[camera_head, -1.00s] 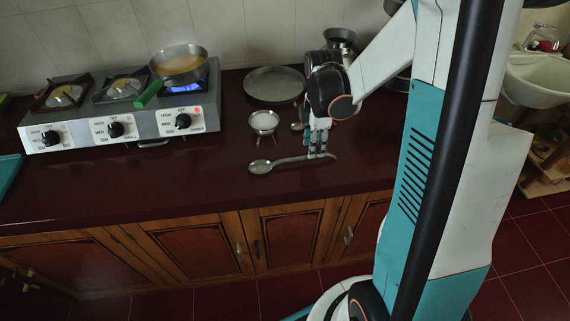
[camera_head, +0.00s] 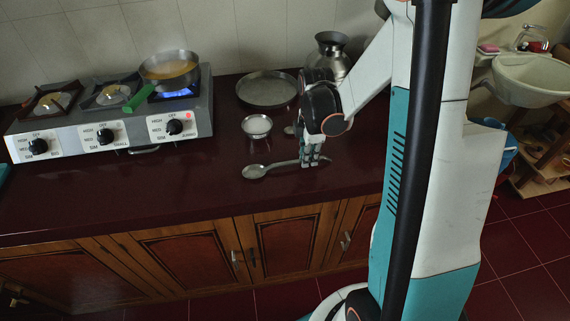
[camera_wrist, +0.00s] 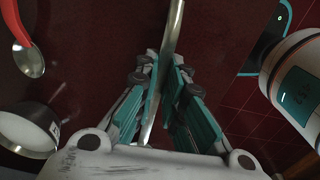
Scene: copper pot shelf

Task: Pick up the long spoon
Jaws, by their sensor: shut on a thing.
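The long spoon (camera_head: 257,171) is metal, with its bowl at the left and its handle running right across the dark red counter. My gripper (camera_head: 312,160) is shut on the handle near its right end, fingers pointing down. In the wrist view the handle (camera_wrist: 172,40) passes between the two fingers of my gripper (camera_wrist: 160,75). The spoon is at or very near the counter surface; I cannot tell whether it is lifted. The spoon's bowl is out of the wrist view.
A small metal bowl (camera_head: 256,126) stands behind the spoon, and a round tray (camera_head: 268,91) lies farther back. A metal pot (camera_head: 332,52) stands behind my arm. A stove (camera_head: 110,118) with a lit burner and a pan (camera_head: 168,70) is at the left. Counter front is clear.

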